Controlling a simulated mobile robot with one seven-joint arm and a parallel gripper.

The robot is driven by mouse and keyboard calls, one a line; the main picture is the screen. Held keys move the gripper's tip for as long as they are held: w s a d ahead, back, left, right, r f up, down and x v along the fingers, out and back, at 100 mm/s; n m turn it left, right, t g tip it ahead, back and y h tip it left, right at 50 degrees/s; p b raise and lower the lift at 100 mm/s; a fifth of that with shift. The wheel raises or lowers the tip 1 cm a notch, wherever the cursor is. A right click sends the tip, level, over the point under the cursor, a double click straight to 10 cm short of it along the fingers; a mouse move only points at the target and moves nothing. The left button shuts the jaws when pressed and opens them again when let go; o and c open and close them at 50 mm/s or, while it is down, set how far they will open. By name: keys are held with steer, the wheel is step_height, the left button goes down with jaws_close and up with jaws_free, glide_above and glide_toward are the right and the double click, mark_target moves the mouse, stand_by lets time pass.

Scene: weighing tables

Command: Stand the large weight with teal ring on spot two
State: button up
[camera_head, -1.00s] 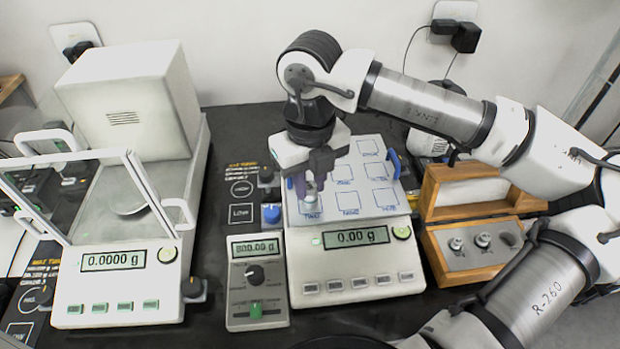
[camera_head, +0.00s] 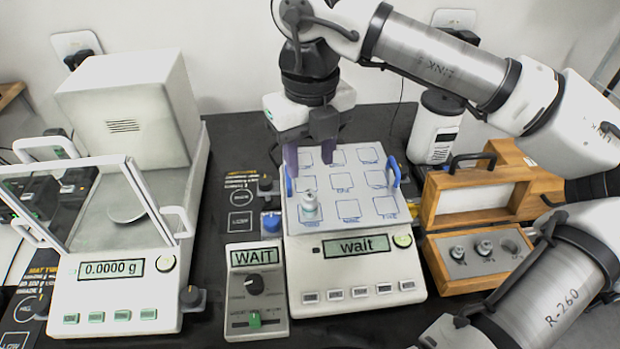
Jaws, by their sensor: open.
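The large weight (camera_head: 310,206), a silvery cylinder with a knob and a teal band, stands upright on the front-left square of the balance's marked plate (camera_head: 350,214). The lettering by the squares is too small to read surely. My gripper (camera_head: 311,163) is open and empty above and slightly behind the weight, apart from it. Its dark fingers point down, with a gap between them.
The balance display (camera_head: 355,245) and the small control box (camera_head: 256,285) both show "wait". A wooden weight box (camera_head: 478,268) stands right, with smaller weights in its block. A glass-doored balance (camera_head: 115,295) stands left. Blue handles (camera_head: 393,172) flank the plate.

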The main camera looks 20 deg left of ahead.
steer(key=shift+r, duration=2.3)
steer(key=shift+r, duration=0.1)
